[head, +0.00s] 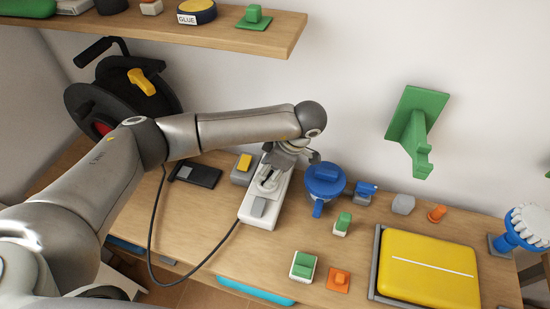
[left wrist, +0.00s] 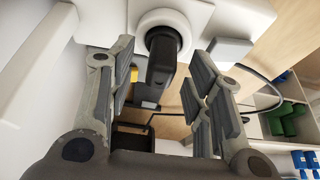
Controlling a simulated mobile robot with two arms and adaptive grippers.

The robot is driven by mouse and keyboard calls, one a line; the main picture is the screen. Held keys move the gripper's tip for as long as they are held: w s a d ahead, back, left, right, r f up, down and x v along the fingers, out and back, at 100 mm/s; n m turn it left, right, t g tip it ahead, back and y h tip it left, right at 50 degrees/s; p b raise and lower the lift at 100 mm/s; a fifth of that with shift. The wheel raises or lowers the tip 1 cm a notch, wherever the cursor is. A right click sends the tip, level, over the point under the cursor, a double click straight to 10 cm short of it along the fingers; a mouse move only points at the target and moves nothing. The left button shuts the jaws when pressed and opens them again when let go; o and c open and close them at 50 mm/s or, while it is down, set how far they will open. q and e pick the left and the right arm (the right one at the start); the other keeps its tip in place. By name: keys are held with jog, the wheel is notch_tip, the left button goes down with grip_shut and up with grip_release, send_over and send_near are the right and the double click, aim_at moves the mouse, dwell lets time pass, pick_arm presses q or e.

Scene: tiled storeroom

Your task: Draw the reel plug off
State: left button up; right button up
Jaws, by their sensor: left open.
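A black plug (left wrist: 162,60) sits in a round white socket (left wrist: 150,22) of a white power strip in the left wrist view. The strip (head: 256,217) lies tilted across the wooden table in the head view. My left gripper (head: 273,170) points down over the strip; it also shows in the left wrist view (left wrist: 160,76). It is open, with one finger on each side of the plug, and visible gaps remain between pads and plug. In the head view the hand partly hides the plug. The black cable reel (head: 88,103) stands at the back left. My right gripper is not in view.
A black cable (head: 153,240) loops from the strip's front end toward the left. A blue round object (head: 324,181) stands close right of the strip. A yellow-topped grey block (head: 241,170) is close left. A shelf (head: 220,35) hangs above; a yellow case (head: 428,267) lies right.

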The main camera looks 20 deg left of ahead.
pick_arm(q)
jog(key=shift+a+f, duration=0.15)
jog(key=shift+f, duration=0.35)
jog(key=shift+a+f, duration=0.1)
jog(key=shift+f, duration=0.05)
jog(key=shift+c, duration=0.7)
jog(key=c, duration=0.5)
grip_shut()
jog(key=shift+r, duration=0.35)
jog(key=shift+r+p, duration=1.15)
jog(key=shift+r, duration=0.7)
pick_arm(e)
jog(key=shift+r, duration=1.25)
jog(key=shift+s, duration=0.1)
